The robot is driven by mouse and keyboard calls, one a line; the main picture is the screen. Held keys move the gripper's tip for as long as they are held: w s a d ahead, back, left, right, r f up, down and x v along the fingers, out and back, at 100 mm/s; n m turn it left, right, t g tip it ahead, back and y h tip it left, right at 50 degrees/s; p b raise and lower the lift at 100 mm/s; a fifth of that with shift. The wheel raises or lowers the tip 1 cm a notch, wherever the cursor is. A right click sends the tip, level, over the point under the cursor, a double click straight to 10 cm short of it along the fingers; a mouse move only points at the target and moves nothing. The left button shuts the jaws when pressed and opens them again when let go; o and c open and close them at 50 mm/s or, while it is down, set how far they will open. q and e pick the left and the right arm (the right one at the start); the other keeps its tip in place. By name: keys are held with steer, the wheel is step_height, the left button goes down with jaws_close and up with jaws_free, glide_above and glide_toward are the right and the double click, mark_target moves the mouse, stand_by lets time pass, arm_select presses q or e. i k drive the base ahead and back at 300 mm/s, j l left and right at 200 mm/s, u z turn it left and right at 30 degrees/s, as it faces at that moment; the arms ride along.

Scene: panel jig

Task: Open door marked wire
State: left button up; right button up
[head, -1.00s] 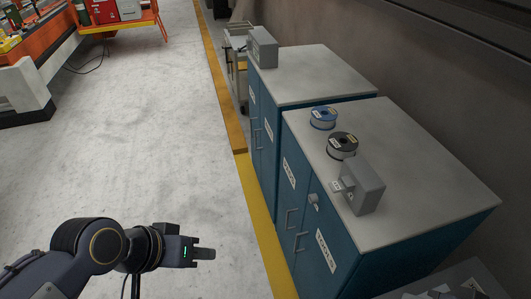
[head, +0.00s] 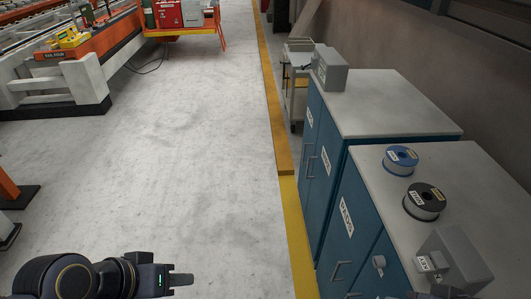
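Two blue cabinets with grey tops stand along the right. The far cabinet (head: 340,140) has two doors with bar handles and small white labels I cannot read. The near cabinet (head: 392,215) shows a door (head: 340,238) with a larger white label (head: 346,216), its lettering too slanted to read surely, and a bar handle (head: 337,271). Its other door is mostly cut off at the bottom edge. All visible doors look closed. My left gripper (head: 182,280) is at the bottom left, over the floor, apart from the cabinets; its finger opening is not clear.
A blue spool (head: 400,159), a black spool (head: 424,201) and a grey box (head: 455,260) are on the near cabinet. Another grey box (head: 330,70) is on the far one. A trolley (head: 297,85) stands beyond. The floor (head: 190,150) left of the yellow line is clear.

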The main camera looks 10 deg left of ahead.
mark_target(330, 147)
steer(key=i+j+u, duration=0.15)
steer(key=i+u, duration=0.15)
steer(key=i, duration=0.15)
steer(key=i+u, duration=0.3)
steer(key=i, duration=0.15)
steer(key=i+j+z, duration=0.2)
steer(key=i, duration=0.25)
steer(key=i+z, duration=0.2)
steer(key=i, duration=0.3)
